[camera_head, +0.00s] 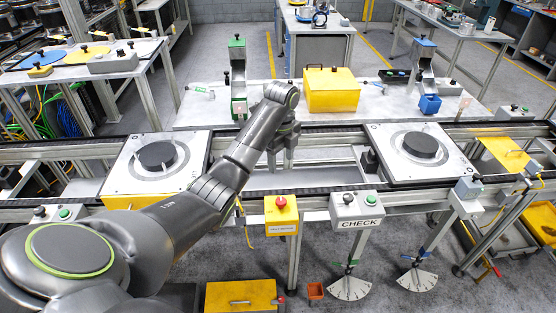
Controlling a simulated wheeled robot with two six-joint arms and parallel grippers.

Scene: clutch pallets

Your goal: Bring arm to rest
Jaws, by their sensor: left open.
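My left arm reaches in from the lower left, and its gripper (283,162) hangs pointing down over the gap in the conveyor between two pallets. It is open, with nothing seen between its fingers. The left pallet (121,183) is a white plate with a black round disc (157,156) on it. The right pallet (455,173) is a similar plate with a black disc (420,145). The gripper is apart from both pallets. My right gripper does not show.
Behind the conveyor a table (380,105) carries a yellow box (331,91), a green stand (238,85) and a blue-topped stand (421,62). In front are a red-button box (281,215) and a CHECK box (357,209). A yellow case (240,297) is on the floor.

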